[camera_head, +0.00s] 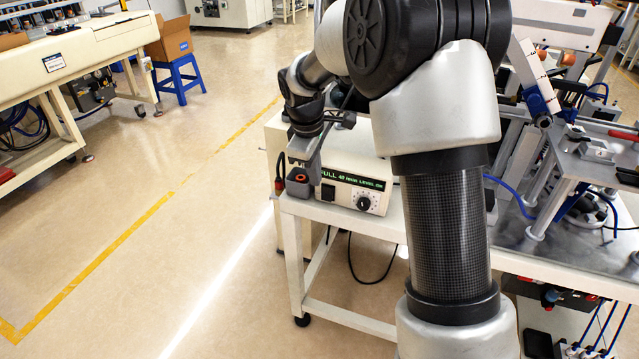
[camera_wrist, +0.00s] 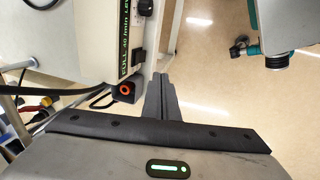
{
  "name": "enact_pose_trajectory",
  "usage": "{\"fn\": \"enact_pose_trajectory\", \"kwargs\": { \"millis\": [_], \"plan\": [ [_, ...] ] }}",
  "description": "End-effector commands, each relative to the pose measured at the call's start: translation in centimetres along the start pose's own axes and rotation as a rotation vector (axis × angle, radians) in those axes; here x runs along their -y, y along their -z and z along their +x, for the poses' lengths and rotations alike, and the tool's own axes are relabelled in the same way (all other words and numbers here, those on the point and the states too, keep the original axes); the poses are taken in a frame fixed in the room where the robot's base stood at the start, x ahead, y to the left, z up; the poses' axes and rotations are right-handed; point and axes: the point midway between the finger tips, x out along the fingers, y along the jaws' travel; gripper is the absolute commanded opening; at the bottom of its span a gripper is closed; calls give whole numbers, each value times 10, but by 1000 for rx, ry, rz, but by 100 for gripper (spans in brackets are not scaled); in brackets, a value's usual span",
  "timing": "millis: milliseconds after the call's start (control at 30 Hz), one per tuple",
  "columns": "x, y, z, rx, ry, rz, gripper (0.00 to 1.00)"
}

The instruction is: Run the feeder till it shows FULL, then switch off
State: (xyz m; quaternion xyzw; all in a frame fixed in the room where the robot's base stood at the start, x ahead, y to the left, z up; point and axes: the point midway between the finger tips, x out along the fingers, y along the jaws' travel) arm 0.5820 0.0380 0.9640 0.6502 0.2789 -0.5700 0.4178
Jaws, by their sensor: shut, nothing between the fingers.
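The feeder's cream control box (camera_head: 345,187) stands on a white bench at the middle of the head view. Its green display (camera_head: 345,181) reads FULL, a rate of 40 and LEVEL OK; the display also shows in the wrist view (camera_wrist: 124,38). A black rocker switch (camera_head: 328,192) and a round knob (camera_head: 363,203) sit below it. The wrist view also shows the switch (camera_wrist: 138,57); its position is unclear. A dark block with an orange ring (camera_head: 299,178) is beside the box. My gripper (camera_wrist: 160,76) is shut and empty, near that block (camera_wrist: 124,90), apart from the switch.
My arm covers part of the box's right side and the bench behind. A metal fixture plate (camera_head: 600,165) with blue tubes stands at the right. A cable hangs under the bench. The floor (camera_head: 150,190) at left is clear. A blue stool (camera_head: 180,78) stands farther back.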

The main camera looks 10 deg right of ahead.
Motion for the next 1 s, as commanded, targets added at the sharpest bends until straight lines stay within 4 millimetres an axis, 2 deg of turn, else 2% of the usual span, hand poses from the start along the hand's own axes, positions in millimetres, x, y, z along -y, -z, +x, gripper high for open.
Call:
{"fn": "enact_pose_trajectory", "kwargs": {
  "millis": [467,533,700,1000],
  "plan": [
    [2,-1,98,3,3,1,0],
    [-12,-1,102,1,0,4,0],
    [-27,-1,111,2,1,1,0],
    [-33,-1,114,1,1,1,0]
  ]
}}
